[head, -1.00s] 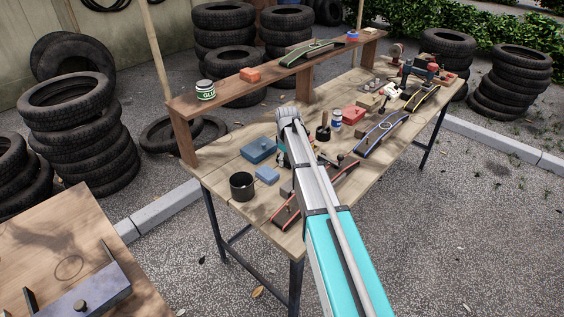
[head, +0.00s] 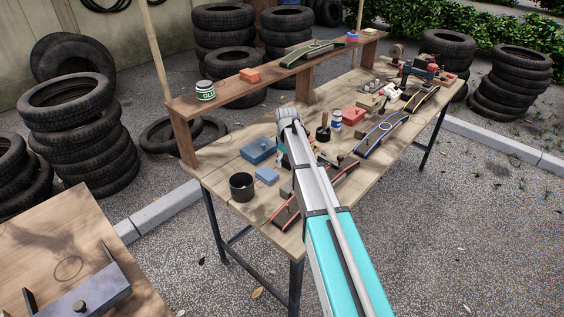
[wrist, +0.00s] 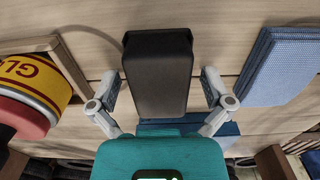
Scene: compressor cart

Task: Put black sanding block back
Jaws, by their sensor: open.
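The black sanding block (wrist: 157,75) lies on a pale wooden surface in the upper middle of the wrist view. My gripper (wrist: 160,88) is open, with one finger on each side of the block and visible gaps between fingers and block. The block's near end lies toward my teal gripper body.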

